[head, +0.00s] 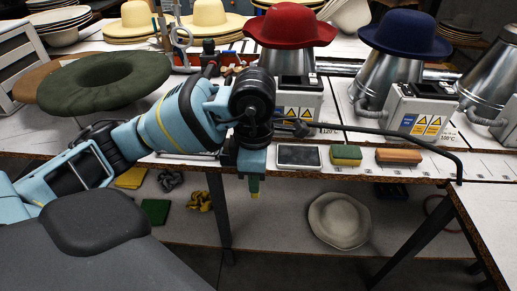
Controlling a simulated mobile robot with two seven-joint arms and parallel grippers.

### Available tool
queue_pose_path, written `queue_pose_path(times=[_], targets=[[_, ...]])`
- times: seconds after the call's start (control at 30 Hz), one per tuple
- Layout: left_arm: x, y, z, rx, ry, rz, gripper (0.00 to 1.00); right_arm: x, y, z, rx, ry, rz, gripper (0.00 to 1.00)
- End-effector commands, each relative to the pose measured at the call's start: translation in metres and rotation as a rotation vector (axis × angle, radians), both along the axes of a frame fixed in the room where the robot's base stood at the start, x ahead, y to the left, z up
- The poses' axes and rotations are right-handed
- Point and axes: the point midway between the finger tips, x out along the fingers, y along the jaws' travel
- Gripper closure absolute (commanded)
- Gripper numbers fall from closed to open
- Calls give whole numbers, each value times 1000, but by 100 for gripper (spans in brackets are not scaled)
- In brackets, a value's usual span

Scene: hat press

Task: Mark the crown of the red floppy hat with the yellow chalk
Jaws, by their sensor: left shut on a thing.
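The red floppy hat (290,24) sits brim down on a press stand (298,95) with yellow warning labels, at the top middle of the head view. Its rounded crown faces up and is uncovered. My left gripper (254,178) points down in front of the table's front edge, below and left of the hat and well apart from it. It is shut on the yellow chalk (255,195), whose small yellow end shows under the fingertips. Much of the chalk is hidden by the fingers. My right gripper is not in view.
A blue hat (405,34) sits on a metal cone to the right. A dark green hat (104,80) lies at the left. A dark flat tray (298,156), a sponge (346,155) and a wooden brush (399,156) line the front edge. A thin black bar (400,133) crosses right.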

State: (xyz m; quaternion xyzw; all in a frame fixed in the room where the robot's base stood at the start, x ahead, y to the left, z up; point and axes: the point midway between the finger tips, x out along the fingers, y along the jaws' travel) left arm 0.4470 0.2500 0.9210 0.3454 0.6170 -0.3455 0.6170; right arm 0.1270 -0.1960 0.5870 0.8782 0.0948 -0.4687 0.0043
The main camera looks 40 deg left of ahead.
Motion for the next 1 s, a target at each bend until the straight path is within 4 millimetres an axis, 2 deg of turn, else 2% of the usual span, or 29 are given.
queue_pose_path(times=[0.33, 0.47, 0.67, 1.0], targets=[[0, 0, 0, 0, 0, -3, 100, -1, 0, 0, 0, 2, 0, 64], [1, -1, 0, -1, -1, -63, 100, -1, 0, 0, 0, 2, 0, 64], [3, -7, 1, -1, -2, -362, 100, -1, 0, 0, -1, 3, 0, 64], [7, -19, 1, -2, -3, -1041, 100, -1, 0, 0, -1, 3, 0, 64]])
